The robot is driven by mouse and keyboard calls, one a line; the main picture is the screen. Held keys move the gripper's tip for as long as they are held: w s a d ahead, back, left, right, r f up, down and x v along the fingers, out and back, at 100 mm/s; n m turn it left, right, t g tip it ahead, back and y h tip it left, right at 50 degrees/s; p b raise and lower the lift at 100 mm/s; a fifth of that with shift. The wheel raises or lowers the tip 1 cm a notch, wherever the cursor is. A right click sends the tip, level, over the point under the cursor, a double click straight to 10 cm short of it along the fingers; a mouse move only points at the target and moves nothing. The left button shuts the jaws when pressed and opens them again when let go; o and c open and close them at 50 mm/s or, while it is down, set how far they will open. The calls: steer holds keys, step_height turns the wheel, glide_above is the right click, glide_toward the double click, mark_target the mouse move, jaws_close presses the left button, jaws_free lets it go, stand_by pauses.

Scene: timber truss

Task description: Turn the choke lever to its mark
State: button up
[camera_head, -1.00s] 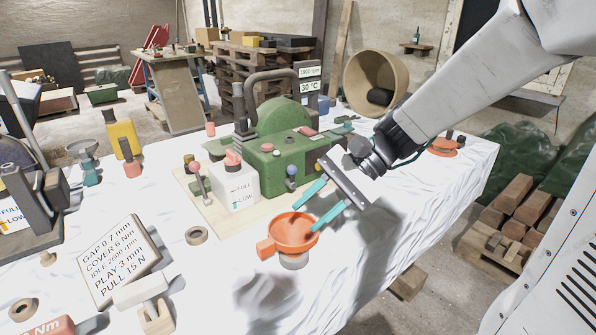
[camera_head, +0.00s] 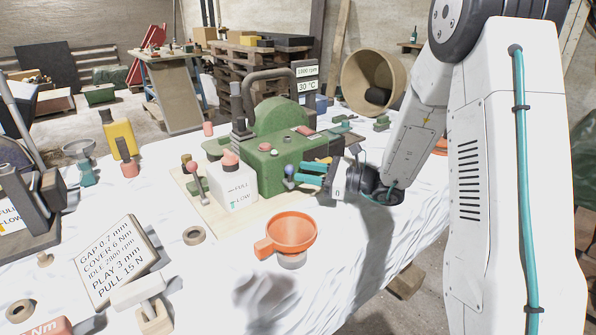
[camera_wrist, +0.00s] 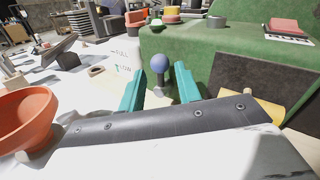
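The knob (camera_wrist: 159,63) also shows in the wrist view, on a pale stem. My gripper (camera_head: 301,173) is open, with its teal fingers pointing left at the lever. In the wrist view the fingertips (camera_wrist: 159,72) lie either side of the knob in the picture; whether they surround it or are short of it I cannot tell. A second lever with a pink ball (camera_head: 194,167) stands to the left. No label shows which lever is the choke, and I see no clear mark.
An orange funnel (camera_head: 292,232) stands just in front of the machine. A white FULL/LOW tank (camera_head: 234,190) stands left of the blue-knobbed lever. The middle front is fairly clear.

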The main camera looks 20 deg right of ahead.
mark_target(289, 176)
steer(key=shift+x, duration=1.4)
steer(key=c, duration=0.7)
